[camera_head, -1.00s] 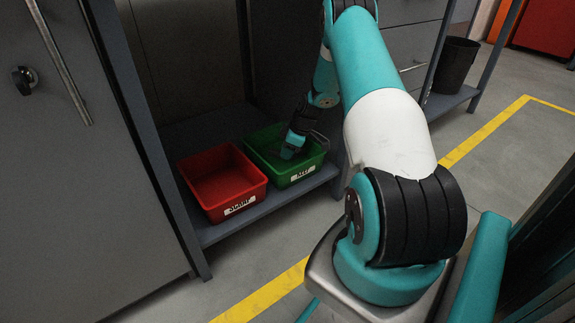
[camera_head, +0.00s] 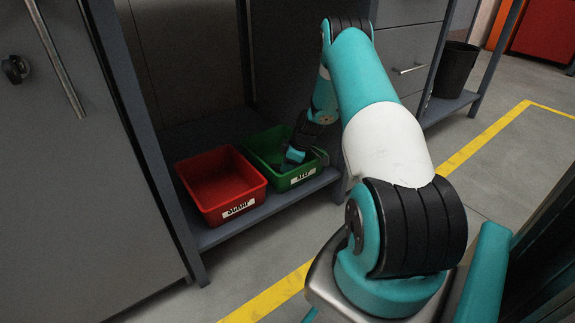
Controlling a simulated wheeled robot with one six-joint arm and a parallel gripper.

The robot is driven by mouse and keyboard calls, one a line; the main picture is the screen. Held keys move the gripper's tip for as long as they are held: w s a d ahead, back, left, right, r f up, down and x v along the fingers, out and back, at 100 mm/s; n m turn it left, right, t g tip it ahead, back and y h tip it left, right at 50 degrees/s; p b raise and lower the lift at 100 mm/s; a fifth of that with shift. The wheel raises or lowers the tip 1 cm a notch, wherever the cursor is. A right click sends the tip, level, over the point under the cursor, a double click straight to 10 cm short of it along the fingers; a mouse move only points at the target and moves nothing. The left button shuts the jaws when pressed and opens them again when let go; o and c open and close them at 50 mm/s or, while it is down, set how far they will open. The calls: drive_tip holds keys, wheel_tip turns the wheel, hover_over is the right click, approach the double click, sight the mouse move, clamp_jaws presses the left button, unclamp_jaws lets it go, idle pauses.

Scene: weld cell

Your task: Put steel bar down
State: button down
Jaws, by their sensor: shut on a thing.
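My gripper (camera_head: 291,160) reaches down into the green bin (camera_head: 303,182), near its right side. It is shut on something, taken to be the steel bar. The bar cannot be made out clearly; the fingers, the bin wall and the dark shade hide it. I cannot tell whether it touches the bin floor. The green bin stands on a low grey shelf and has a white label on its front.
A red bin (camera_head: 222,186) with a white label stands just left of the green bin and looks empty. Both sit on the grey lower shelf (camera_head: 213,236) between cabinet posts. A dark waste bin (camera_head: 455,72) stands at the back right. The floor has yellow lines (camera_head: 487,140).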

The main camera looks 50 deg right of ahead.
drive_tip(key=c, duration=1)
unclamp_jaws()
